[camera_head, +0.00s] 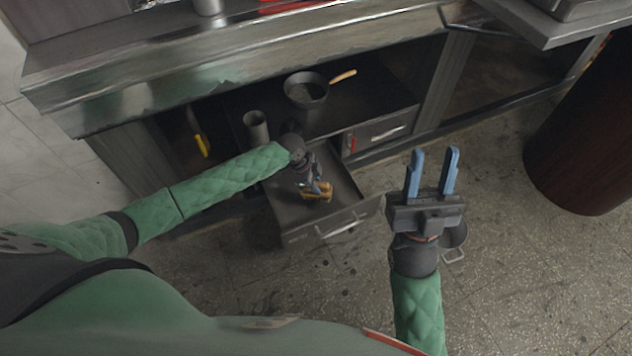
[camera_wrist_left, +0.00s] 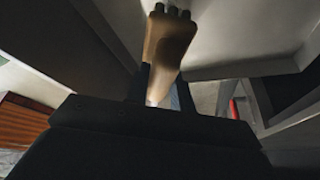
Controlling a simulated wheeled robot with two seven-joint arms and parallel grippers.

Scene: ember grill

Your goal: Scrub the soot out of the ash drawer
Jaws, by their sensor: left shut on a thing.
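The ash drawer (camera_head: 289,216) stands pulled out below the counter, its front with a bright handle facing the floor. My left gripper (camera_head: 318,186) reaches down into the drawer. It is shut on a brush (camera_head: 317,195) with a tan wooden body, which is low over or on the drawer floor; I cannot tell if it touches. In the left wrist view the brush (camera_wrist_left: 167,45) stands between the fingers, with dark tufts at its far end. My right gripper (camera_head: 431,174) is open and empty, its two blue fingers apart, to the right of the drawer. Any soot is hard to make out.
A frying pan (camera_head: 306,89) with a wooden handle and a metal cup (camera_head: 256,127) stand on the shelf above the drawer. A closed drawer (camera_head: 378,133) is to the right. A pot (camera_head: 454,236) is partly behind my right wrist. A dark red cylinder (camera_head: 590,130) stands far right.

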